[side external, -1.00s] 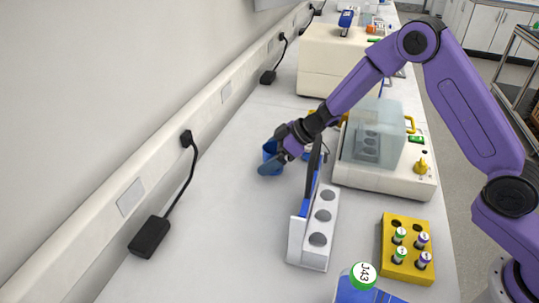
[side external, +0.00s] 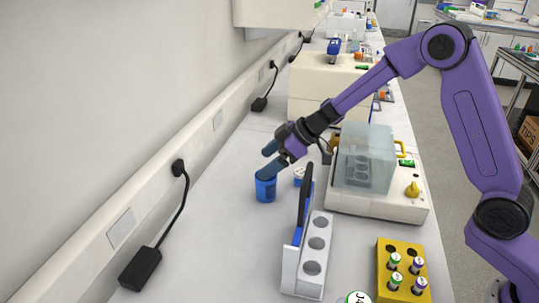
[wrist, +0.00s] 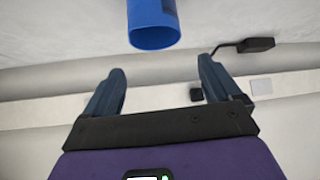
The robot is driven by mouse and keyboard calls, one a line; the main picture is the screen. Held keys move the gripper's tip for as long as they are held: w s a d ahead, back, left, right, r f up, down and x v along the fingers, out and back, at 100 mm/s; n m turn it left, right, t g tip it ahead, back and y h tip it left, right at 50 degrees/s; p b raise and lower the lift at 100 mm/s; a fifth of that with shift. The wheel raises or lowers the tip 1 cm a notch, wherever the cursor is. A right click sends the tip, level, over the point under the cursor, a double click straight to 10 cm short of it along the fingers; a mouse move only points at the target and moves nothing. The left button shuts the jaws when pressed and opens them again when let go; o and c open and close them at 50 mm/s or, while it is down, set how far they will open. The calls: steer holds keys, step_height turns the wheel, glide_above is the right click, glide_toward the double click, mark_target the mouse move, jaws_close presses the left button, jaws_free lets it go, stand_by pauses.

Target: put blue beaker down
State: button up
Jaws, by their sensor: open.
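The blue beaker (side external: 265,189) stands upright on the white bench, left of the white rack. In the wrist view, the blue beaker (wrist: 153,27) shows at the top, ahead of the fingertips and apart from them. My gripper (side external: 275,160) is open and empty, just above the beaker in the side view. In the wrist view, my gripper (wrist: 160,80) has its two blue fingers spread wide with nothing between them.
A white rack (side external: 315,255) with round holes stands in front. A beige machine with a clear cover (side external: 366,158) is to the right. A yellow block (side external: 402,270) holds several capped vials. A black adapter (side external: 140,268) lies by the wall. The bench left of the beaker is clear.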

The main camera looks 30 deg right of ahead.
steer(key=shift+r, duration=0.75)
